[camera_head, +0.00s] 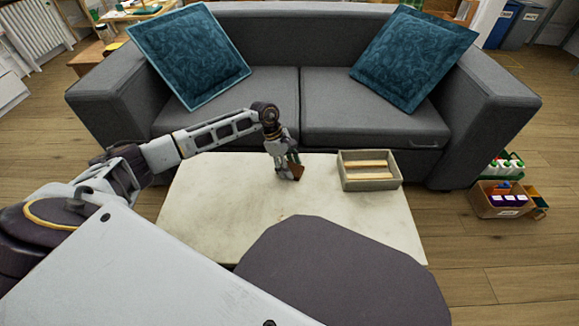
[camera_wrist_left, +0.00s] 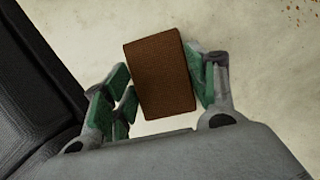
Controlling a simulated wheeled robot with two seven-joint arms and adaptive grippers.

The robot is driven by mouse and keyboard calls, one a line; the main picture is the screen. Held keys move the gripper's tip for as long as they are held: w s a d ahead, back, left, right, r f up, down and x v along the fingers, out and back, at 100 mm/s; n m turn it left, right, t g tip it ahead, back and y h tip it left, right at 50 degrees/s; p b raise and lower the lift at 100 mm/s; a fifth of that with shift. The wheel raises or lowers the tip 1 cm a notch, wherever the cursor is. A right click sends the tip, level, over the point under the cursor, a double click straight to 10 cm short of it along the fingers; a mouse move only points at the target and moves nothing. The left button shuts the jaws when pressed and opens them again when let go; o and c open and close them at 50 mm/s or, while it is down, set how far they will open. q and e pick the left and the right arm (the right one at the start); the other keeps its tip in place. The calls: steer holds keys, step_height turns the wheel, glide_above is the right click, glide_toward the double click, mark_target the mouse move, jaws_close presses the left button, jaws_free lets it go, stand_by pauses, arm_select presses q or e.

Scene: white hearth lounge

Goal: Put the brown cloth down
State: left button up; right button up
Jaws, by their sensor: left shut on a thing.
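The brown cloth (camera_wrist_left: 160,78) is a folded, block-shaped piece between the green-padded fingers of my left gripper (camera_wrist_left: 163,85) in the left wrist view. The fingers touch it on both sides. In the head view the left gripper (camera_head: 290,172) points down over the back part of the pale table (camera_head: 225,200), with a little of the cloth (camera_head: 298,170) showing at the fingertips. I cannot tell whether the cloth touches the tabletop. My right gripper is not in view.
A grey wooden tray (camera_head: 370,184) with light wooden pieces in it stands right of the gripper on the table. A grey sofa (camera_head: 375,108) with two teal cushions is close behind the table. The table's left part is clear. Boxes (camera_head: 500,200) stand on the floor at right.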

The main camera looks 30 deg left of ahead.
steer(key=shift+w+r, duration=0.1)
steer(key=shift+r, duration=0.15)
arm_select(q)
steer(key=o, duration=0.9)
steer(key=shift+f, duration=0.1)
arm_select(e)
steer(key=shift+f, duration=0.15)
arm_select(q)
steer(key=shift+a+r, duration=0.1)
steer(key=shift+r, duration=0.2)
arm_select(e)
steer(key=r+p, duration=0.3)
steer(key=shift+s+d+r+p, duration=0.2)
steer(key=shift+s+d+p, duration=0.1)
steer(key=shift+p, duration=0.1)
arm_select(q)
steer(key=shift+v, duration=5.85)
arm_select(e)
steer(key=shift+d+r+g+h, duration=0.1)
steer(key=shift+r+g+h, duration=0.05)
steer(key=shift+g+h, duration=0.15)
